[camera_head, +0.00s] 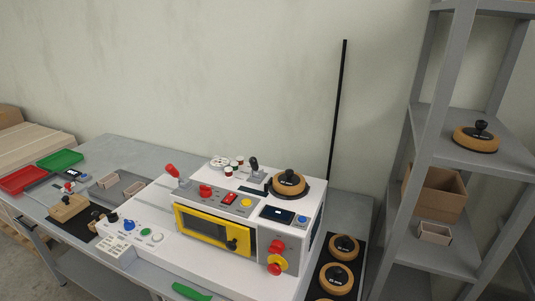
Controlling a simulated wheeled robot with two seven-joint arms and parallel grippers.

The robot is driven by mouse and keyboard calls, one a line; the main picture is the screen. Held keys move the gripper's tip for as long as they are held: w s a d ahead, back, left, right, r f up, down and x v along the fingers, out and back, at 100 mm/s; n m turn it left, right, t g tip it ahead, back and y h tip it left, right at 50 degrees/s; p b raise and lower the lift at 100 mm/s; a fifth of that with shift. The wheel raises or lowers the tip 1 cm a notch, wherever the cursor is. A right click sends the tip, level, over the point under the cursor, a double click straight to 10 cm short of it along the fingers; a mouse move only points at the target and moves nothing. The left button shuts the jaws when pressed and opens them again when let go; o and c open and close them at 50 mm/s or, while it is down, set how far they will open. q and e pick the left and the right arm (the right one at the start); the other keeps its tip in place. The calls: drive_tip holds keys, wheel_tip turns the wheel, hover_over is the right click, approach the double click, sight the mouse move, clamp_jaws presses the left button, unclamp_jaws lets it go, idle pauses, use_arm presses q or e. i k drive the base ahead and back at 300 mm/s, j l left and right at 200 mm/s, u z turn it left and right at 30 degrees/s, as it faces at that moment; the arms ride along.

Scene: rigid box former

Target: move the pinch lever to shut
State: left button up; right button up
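The white box former (190,248) stands on the grey table, with a yellow-framed door (240,251) on its front. Two levers stand on its top: a red-handled lever (172,171) at the left and a black-knobbed lever (253,163) near the back middle. Both look upright or slightly tilted; I cannot tell which is the pinch lever, as no label is readable. Neither of my grippers shows in the head view.
Red knobs and buttons (206,190) and a tan round die (288,182) crowd the machine's top. Shelves (440,155) stand at the right. Trays (60,159) lie at the left.

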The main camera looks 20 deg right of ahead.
sight(253, 162)
drive_tip(key=l+u, duration=0.15)
drive_tip(key=l, duration=0.65)
drive_tip(key=l+u, duration=0.15)
drive_tip(key=l, duration=0.65)
drive_tip(key=k+l+u, duration=0.2)
drive_tip(key=l, duration=0.55)
drive_tip(key=j+z, duration=0.15)
drive_tip(key=j, duration=0.4)
drive_tip(key=j+z, duration=0.3)
drive_tip(key=j, duration=0.3)
drive_tip(key=j+z, duration=0.35)
drive_tip(key=j, duration=0.2)
drive_tip(key=k+j+z, duration=0.3)
drive_tip(key=j, duration=0.2)
drive_tip(key=i+j, duration=0.05)
drive_tip(key=i, duration=0.05)
